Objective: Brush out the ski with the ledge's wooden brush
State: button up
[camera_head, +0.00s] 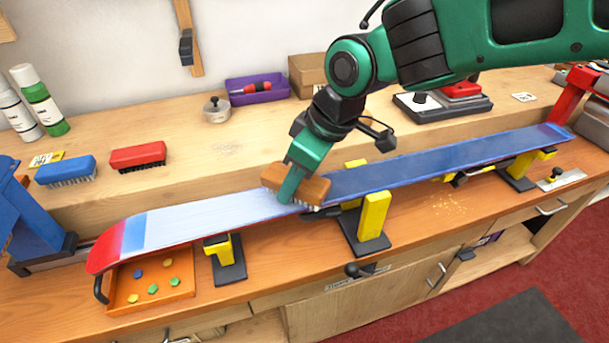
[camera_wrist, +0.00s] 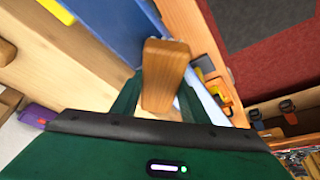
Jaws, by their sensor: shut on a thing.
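A long ski (camera_head: 400,172) lies base up on yellow supports along the bench. Its left part looks whitish and hazy, and its right part is clear dark blue; the left tip is red. My gripper (camera_head: 290,190) is shut on the wooden brush (camera_head: 312,188), with its bristles down at the ski's base near the middle, at the border between the hazy and clear parts. In the wrist view the brush's wooden back (camera_wrist: 163,75) sits between my fingers, above the blue ski (camera_wrist: 110,28). The bristles are mostly hidden there.
A blue brush (camera_head: 66,171) and a red brush (camera_head: 138,156) stand on the ledge (camera_head: 230,150). An orange tray (camera_head: 180,292) with several coloured bits lies under the left tip. A purple bin (camera_head: 257,90) and a red-handled iron (camera_head: 460,92) are farther back.

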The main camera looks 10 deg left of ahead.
aim_at(155, 224)
jog(key=shift+s+a+f, duration=0.1)
jog(key=shift+s+a, duration=0.55)
jog(key=shift+a, duration=0.35)
jog(key=shift+s+a, duration=0.6)
jog(key=shift+a, duration=0.4)
